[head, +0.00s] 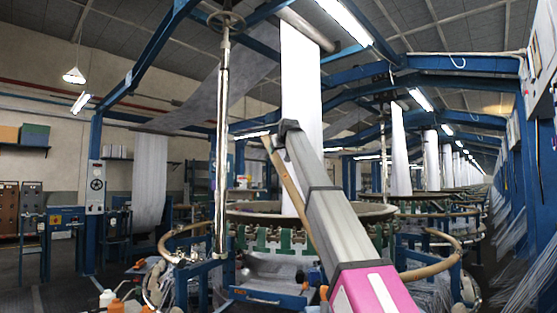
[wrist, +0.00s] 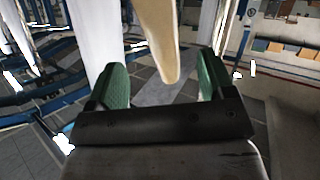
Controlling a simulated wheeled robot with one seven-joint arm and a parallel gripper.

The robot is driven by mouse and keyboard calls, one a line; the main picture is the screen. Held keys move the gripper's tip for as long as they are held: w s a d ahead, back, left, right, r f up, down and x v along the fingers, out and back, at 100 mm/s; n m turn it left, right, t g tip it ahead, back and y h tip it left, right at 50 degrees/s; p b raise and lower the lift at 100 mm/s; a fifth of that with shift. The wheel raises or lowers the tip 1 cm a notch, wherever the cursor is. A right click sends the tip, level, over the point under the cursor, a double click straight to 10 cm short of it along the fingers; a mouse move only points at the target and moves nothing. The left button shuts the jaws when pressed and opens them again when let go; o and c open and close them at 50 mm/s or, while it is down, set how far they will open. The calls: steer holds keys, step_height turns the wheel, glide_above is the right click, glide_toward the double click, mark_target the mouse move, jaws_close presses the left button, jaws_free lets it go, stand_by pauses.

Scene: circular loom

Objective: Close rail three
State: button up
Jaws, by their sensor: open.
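In the wrist view, my gripper (wrist: 163,76) is open, its two green-padded fingers apart. The rounded end of a tan rail (wrist: 160,40) shows between the fingers, with gaps on both sides; I cannot tell how deep it lies. A slanted tan bar (head: 284,172), perhaps the same rail, runs beside my arm in the head view. Other curved tan rails stand around the loom, at the left (head: 185,245) and at the right (head: 440,264). No numbers are readable, so I cannot tell which is rail three. My fingers are not clear in the head view.
The loom's round ring (head: 345,212) lies behind my arm, with white fabric (head: 301,90) hanging above it. A metal post (head: 222,150) stands to the left. Blue frames (head: 92,190) and more looms surround it. Grey floor shows at the lower left.

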mark_target(277, 155)
steer(key=x, duration=0.9)
steer(key=shift+w+f, duration=0.1)
steer(key=shift+w, duration=0.05)
steer(key=shift+c, duration=0.3)
